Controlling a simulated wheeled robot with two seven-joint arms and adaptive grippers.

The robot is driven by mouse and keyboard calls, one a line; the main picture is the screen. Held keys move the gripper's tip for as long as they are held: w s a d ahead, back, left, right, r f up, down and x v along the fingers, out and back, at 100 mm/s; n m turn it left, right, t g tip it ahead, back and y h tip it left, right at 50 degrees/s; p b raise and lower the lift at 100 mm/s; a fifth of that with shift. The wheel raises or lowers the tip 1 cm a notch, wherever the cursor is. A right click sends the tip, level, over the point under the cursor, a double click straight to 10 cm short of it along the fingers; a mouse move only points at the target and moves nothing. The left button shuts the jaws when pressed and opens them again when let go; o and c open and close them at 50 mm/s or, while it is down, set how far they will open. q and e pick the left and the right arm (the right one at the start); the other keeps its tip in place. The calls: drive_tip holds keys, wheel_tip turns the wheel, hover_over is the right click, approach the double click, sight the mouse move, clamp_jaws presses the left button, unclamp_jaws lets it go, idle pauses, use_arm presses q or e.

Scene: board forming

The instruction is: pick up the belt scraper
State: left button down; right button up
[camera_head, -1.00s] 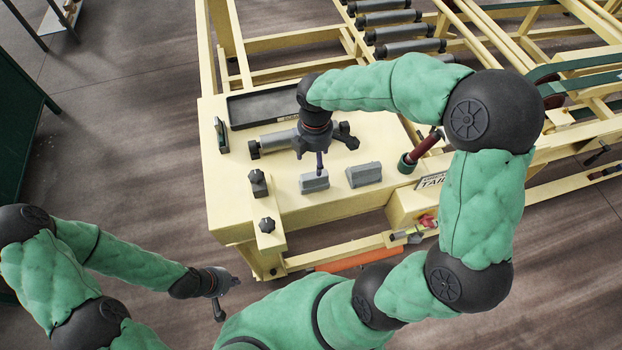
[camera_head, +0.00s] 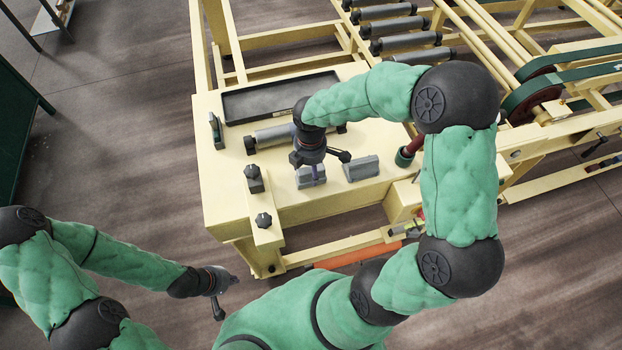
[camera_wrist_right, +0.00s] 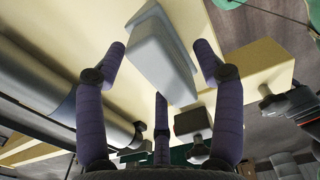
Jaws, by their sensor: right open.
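Two grey wedge-like blocks stand near the front edge of the cream machine end plate. The left block (camera_head: 308,180) is partly hidden under my right gripper, and the right block (camera_head: 361,168) stands clear beside it. I cannot tell for sure which thing is the belt scraper. My right gripper (camera_head: 318,162) is open, pointing down over the left block. In the right wrist view a grey block (camera_wrist_right: 162,62) lies between the two spread outer fingers, with gaps on both sides. My left gripper (camera_head: 217,295) hangs off to the lower left, away from the plate; its jaw state is unclear.
A grey roller (camera_head: 274,134) lies behind my right gripper, and a black tray (camera_head: 280,97) lies beyond it. Black knobs (camera_head: 254,178) stand at the left. A dark red handle (camera_head: 411,147) rises on the right. Conveyor rollers (camera_head: 407,44) fill the back.

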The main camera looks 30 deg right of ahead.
clamp_jaws()
drive_tip(key=shift+r, duration=0.4)
wheel_tip(320, 180, up, 2)
drive_tip(key=shift+w+r+p, duration=0.1)
drive_tip(key=shift+r+p, duration=0.05)
drive_tip(key=shift+p, duration=0.15)
drive_tip(key=s+d+r+p, duration=0.1)
drive_tip(key=s+d+r, duration=0.2)
drive_tip(key=s+r, duration=0.7)
drive_tip(key=s, duration=0.3)
drive_tip(key=shift+s+d+p, duration=0.25)
drive_tip(key=shift+s+p, duration=0.05)
drive_tip(key=shift+s, duration=0.1)
